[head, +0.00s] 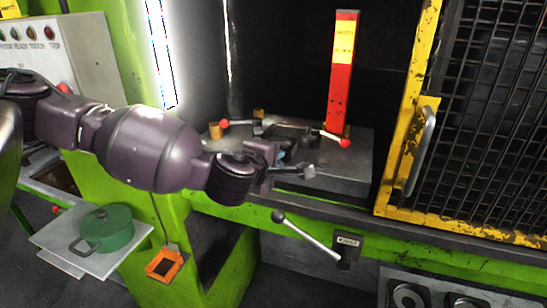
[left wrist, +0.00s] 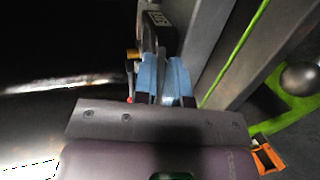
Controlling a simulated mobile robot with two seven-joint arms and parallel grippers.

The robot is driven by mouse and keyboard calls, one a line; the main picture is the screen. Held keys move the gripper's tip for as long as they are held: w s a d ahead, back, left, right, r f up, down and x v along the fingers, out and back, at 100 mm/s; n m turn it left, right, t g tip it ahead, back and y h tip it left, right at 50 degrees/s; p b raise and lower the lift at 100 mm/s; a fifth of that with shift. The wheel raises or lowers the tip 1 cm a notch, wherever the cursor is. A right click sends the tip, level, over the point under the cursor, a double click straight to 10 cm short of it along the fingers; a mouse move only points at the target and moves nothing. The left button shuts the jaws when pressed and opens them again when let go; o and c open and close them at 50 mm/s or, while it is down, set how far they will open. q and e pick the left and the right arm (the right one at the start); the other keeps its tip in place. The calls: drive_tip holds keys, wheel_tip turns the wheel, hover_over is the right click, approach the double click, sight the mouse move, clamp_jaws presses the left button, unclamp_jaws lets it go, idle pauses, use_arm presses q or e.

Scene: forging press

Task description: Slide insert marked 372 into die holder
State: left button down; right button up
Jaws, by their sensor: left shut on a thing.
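My left gripper (head: 280,157) reaches in from the left over the front of the press bed. In the left wrist view its blue fingers (left wrist: 164,82) are shut on a dark insert (left wrist: 163,35). A pale label shows on the insert, but its number is too blurred to read. In the head view a grey end of the held piece (head: 308,171) sticks out right of the fingers. The dark die holder (head: 290,131) lies just behind, between two red-knobbed levers. The gripper partly hides it, and I cannot tell whether the insert touches it. My right gripper is not in view.
A yellow mesh gate (head: 405,150) bounds the right. A black-knobbed lever (head: 308,237) juts out below the bed. A tray with round pieces (head: 395,280) is at lower right.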

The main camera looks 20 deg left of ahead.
use_arm(q)
drive_tip(key=shift+r, duration=0.2)
drive_tip(key=shift+f, duration=0.1)
drive_tip(key=shift+f, duration=0.2)
drive_tip(key=c, duration=1.1)
unclamp_jaws()
drive_tip(key=shift+s+f, duration=0.1)
drive_tip(key=shift+f, duration=0.1)
